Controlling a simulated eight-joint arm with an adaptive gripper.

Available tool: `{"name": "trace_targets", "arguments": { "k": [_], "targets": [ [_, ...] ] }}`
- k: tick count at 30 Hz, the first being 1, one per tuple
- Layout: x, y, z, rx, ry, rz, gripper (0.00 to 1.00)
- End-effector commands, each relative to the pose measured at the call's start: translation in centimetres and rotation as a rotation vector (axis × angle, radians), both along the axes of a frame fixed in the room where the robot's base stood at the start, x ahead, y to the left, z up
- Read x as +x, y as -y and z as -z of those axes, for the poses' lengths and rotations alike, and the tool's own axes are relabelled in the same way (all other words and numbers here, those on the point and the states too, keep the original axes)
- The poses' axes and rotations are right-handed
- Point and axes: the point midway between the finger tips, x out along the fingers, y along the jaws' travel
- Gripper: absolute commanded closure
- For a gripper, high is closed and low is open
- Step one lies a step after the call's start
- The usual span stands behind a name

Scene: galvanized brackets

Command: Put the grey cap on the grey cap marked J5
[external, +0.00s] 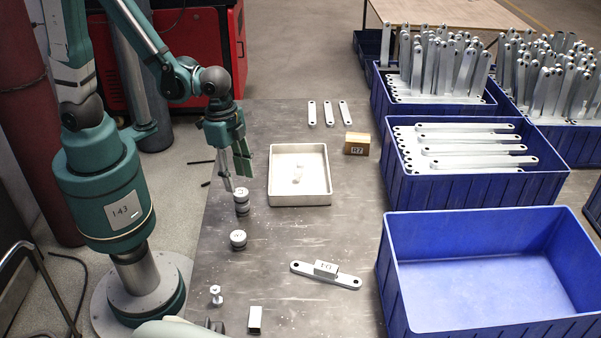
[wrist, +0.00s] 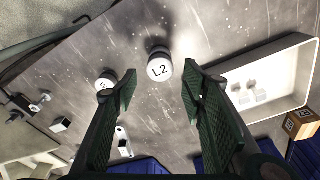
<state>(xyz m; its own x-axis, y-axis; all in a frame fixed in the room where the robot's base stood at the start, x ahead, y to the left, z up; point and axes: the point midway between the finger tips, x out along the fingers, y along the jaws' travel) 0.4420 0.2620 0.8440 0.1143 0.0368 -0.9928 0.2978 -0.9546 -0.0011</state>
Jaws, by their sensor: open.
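A round grey cap (external: 241,196) stands on the table below my gripper. In the wrist view this cap (wrist: 159,66) has a pale top marked L2. A second grey cap (external: 238,239) stands apart, nearer the front. It also shows in the wrist view (wrist: 106,81), left of the L2 cap and partly behind a finger; its mark is too small to read surely. My gripper (external: 236,182) is open and empty above the L2 cap. In the wrist view its fingers (wrist: 160,88) lie either side of that cap, apart from it.
A white tray (external: 300,203) with small pale pieces stands right of my gripper. A tan block (external: 357,144) is behind it. A bracket (external: 345,281) carrying a marked block lies in front. A small white peg (external: 215,294) and a block (external: 255,319) stand at the front. Blue crates (external: 480,318) line the right.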

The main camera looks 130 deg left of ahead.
Motion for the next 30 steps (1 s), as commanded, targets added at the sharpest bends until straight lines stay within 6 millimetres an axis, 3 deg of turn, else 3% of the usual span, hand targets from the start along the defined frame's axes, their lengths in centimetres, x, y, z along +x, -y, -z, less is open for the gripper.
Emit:
{"name": "trace_targets", "arguments": {
  "k": [15, 30],
  "targets": [
    [-0.6, 0.2, -5.0, 0.000, 0.000, 0.000, 0.59],
    [-0.6, 0.2, -5.7, 0.000, 0.000, 0.000, 0.59]
  ]
}}
